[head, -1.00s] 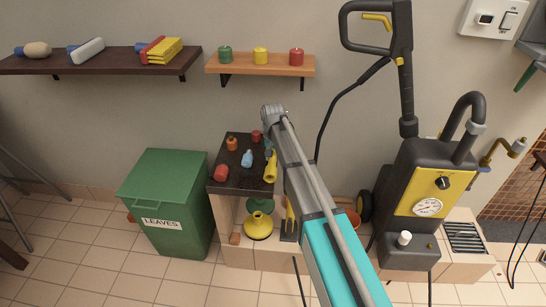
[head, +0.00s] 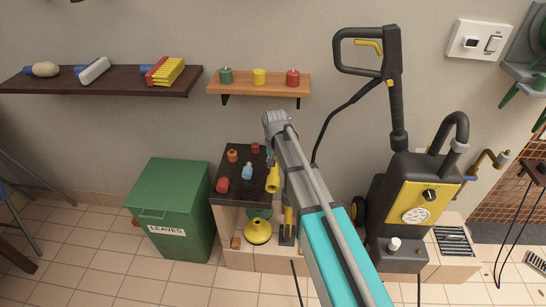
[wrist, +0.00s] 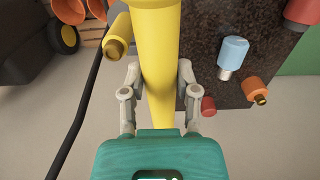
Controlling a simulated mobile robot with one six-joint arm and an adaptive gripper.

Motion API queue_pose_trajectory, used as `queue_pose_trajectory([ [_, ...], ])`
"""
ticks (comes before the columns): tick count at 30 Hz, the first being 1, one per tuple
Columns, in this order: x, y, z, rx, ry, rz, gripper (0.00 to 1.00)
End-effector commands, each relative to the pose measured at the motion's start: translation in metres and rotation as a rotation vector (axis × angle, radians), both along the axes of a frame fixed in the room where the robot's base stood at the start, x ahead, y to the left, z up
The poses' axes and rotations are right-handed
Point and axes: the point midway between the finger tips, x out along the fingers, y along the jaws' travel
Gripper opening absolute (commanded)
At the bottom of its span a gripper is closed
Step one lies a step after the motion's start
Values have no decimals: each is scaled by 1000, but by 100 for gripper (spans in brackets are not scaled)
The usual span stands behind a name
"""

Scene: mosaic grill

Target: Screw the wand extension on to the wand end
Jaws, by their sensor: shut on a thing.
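My gripper (wrist: 158,76) is shut on a long yellow tube (wrist: 157,40), with one grey finger on each side. The tube looks like the wand extension. It runs towards the top of the wrist view, where its end is cut off. A second yellow piece with a brass end (wrist: 117,40) is just left of the tube; I cannot tell whether it is the wand end. In the head view, a yellow piece (head: 272,180) shows beside my arm at the dark counter's right edge. My arm hides the fingers there.
The dark counter (head: 226,196) holds a blue nozzle (head: 247,172), an orange one (head: 232,156) and red ones. A black and yellow pressure washer (head: 410,200) stands at right, with a hose. A green bin (head: 170,195) is at left. Shelves are on the wall.

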Motion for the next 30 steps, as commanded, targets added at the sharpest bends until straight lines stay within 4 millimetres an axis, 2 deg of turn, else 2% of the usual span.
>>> queue_pose_trajectory([
  [1,-16,-4,9,0,0,0,0],
  [3,-28,-7,14,0,0,0,0],
  [12,-59,-15,27,0,0,0,0],
  [30,-64,-17,29,0,0,0,0],
])
